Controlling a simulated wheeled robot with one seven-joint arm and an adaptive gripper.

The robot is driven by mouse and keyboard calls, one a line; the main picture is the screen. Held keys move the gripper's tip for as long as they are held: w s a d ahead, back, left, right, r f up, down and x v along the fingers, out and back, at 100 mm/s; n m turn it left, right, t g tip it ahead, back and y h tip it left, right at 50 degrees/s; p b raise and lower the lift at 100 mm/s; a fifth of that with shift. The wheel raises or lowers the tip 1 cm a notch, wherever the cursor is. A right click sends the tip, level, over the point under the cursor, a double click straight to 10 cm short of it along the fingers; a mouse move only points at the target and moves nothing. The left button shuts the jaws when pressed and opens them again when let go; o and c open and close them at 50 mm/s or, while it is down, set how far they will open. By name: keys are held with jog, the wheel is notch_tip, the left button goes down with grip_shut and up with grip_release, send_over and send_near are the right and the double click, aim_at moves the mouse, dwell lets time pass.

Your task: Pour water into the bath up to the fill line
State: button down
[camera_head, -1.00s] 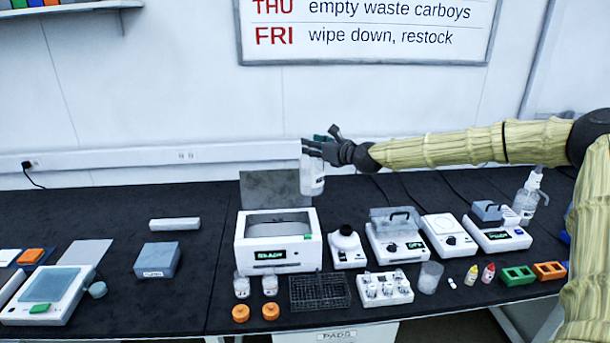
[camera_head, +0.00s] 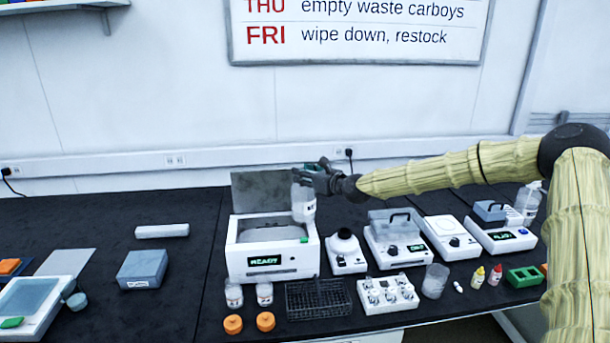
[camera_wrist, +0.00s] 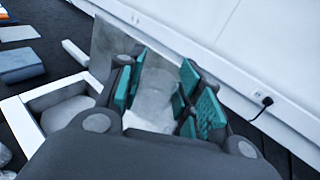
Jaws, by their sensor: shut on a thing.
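The bath (camera_head: 272,249) is a white box with a lit green display reading READY. Its grey lid (camera_head: 265,192) stands open at the back, and its basin also shows at the left of the wrist view (camera_wrist: 62,105). My gripper (camera_head: 312,177) is shut on a clear bottle (camera_head: 303,203) with a white label. The bottle hangs roughly upright at the bath's right rear edge, its lower end near the rim. In the wrist view the bottle (camera_wrist: 155,95) sits between the teal finger pads. I cannot make out the fill line or the water level.
A small white device with a dark knob (camera_head: 345,252) stands just right of the bath, with a clear-lidded device (camera_head: 397,238) beyond. Two small jars (camera_head: 234,294), orange caps (camera_head: 233,324) and a dark wire rack (camera_head: 318,299) sit in front.

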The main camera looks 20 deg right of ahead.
jog(key=shift+a+r+n+h+p, duration=0.25)
jog(key=shift+a+n+p, duration=0.25)
jog(key=shift+p, duration=1.05)
jog(key=shift+a+r+n+h+p, duration=0.2)
jog(key=shift+a+n+p, duration=0.25)
jog(key=shift+p, duration=1.1)
jog(key=shift+a+n+g+p, duration=0.25)
jog(key=shift+a+g+p, duration=0.2)
jog(key=shift+p, duration=0.6)
jog(key=shift+a+n+h+p, duration=0.25)
jog(key=shift+a+n+p, duration=0.1)
jog(key=shift+p, duration=0.2)
jog(key=shift+a, duration=0.1)
jog(key=shift+a+p, duration=0.1)
jog(key=shift+p, duration=0.3)
jog(key=shift+f, duration=0.25)
